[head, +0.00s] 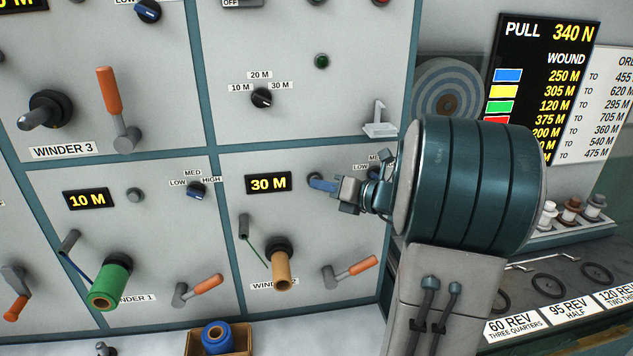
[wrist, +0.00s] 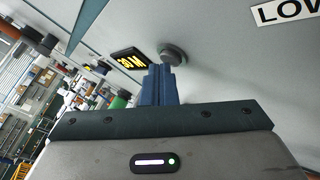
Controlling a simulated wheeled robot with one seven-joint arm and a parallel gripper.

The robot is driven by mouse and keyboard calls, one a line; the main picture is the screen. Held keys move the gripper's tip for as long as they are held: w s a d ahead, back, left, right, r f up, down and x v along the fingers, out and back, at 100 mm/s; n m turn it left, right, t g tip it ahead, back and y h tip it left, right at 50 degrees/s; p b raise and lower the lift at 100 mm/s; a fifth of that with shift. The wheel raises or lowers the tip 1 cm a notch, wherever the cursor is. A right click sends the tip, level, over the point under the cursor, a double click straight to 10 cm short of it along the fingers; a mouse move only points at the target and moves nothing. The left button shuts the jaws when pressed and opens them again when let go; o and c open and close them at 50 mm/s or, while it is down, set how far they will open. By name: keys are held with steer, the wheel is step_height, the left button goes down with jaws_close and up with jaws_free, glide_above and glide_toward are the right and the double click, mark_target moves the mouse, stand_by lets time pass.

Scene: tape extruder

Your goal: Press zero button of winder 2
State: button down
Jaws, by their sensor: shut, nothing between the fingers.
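Winder 2's panel (head: 350,225) has a black display (head: 268,183) reading 30 M in yellow. A round grey button (wrist: 173,53) sits beside this display in the wrist view. My gripper (head: 320,184) is shut and empty, with its blue fingertips at the panel just right of the display. The fingertips (wrist: 159,74) also show in the wrist view, close below the button and overlapping its lower edge. I cannot tell whether they touch it. In the head view the fingertips mostly cover the button.
Right of my gripper is the LOW/MED knob, partly hidden by my arm. Below are winder 2's tan spool (head: 281,270) and an orange-handled lever (head: 352,270). Winder 1's panel (head: 150,235) with a 10 M display is to the left. A white bracket (head: 379,122) juts out above.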

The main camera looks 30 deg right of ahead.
stand_by(0.4)
steer(key=shift+s+a, duration=0.3)
steer(key=shift+s, duration=0.55)
steer(key=s, duration=0.2)
steer(key=s+a+p, duration=0.1)
steer(key=s, duration=0.1)
steer(key=shift+s+a, duration=0.15)
steer(key=shift+s, duration=0.25)
stand_by(0.5)
